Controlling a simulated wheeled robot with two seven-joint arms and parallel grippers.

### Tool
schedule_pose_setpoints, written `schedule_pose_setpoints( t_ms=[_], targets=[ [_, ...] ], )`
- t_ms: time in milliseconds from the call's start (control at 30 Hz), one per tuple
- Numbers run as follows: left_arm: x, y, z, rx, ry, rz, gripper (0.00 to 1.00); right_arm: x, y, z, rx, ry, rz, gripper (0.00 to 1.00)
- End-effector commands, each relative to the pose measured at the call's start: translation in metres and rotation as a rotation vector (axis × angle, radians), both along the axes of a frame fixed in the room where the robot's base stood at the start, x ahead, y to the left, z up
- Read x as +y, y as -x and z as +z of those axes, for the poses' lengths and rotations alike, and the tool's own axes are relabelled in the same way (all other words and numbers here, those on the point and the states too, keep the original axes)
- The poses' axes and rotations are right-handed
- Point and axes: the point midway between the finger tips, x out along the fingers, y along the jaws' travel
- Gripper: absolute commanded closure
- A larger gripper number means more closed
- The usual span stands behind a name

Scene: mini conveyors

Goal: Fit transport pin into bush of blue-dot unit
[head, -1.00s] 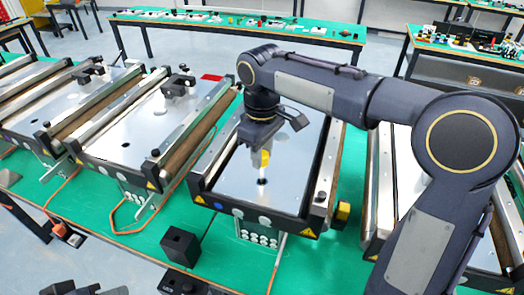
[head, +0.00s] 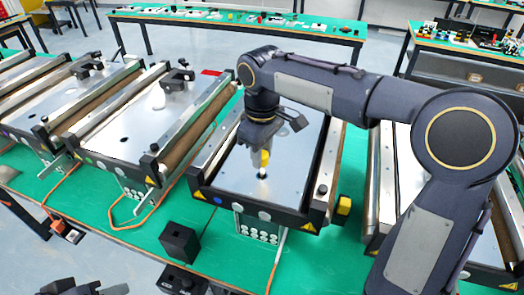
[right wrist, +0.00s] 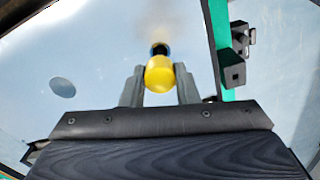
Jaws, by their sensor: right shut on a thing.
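The blue-dot unit (head: 217,201) is the conveyor in the middle of the head view, with a steel plate on top and a blue dot on its front edge. My right gripper (head: 264,150) is above its plate, shut on the yellow transport pin (head: 265,160). The pin points down with its tip at the bush (head: 262,177); I cannot tell how deep it is. In the right wrist view the pin's yellow head (right wrist: 159,74) sits between the fingers, with a dark and blue ring beyond it. A dark part of my left gripper shows at the bottom left; its jaws are unclear.
A black block with a hole (head: 180,242) stands on the green table in front of the units. More conveyor units stand on the left (head: 122,135) and right. An orange cable lies on the table.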

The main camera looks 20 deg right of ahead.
Motion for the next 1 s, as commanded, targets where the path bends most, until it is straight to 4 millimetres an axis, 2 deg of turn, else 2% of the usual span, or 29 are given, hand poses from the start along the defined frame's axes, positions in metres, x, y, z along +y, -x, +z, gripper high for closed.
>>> schedule_pose_setpoints(
  t_ms=[433, 467, 600, 667, 833, 1000],
  targets=[
    [0.0000, 0.0000, -0.0024, 0.000, 0.000, 0.000, 0.64, -0.0001, 0.0001, -0.0041, 0.000, 0.000, 0.000, 0.96],
    [0.0000, 0.0000, -0.0024, 0.000, 0.000, 0.000, 0.64, -0.0001, 0.0001, -0.0041, 0.000, 0.000, 0.000, 0.71],
    [0.0000, 0.0000, -0.0024, 0.000, 0.000, 0.000, 0.64, -0.0001, 0.0001, -0.0040, 0.000, 0.000, 0.000, 0.53],
    [0.0000, 0.0000, -0.0024, 0.000, 0.000, 0.000, 0.64, -0.0001, 0.0001, -0.0040, 0.000, 0.000, 0.000, 0.47],
    [0.0000, -0.0001, -0.0025, 0.000, 0.000, 0.000, 0.64, -0.0001, 0.0001, -0.0041, 0.000, 0.000, 0.000, 0.47],
    [0.0000, 0.0000, -0.0026, 0.000, 0.000, 0.000, 0.64, -0.0001, 0.0002, -0.0042, 0.001, 0.001, 0.000, 0.26]
  ],
)
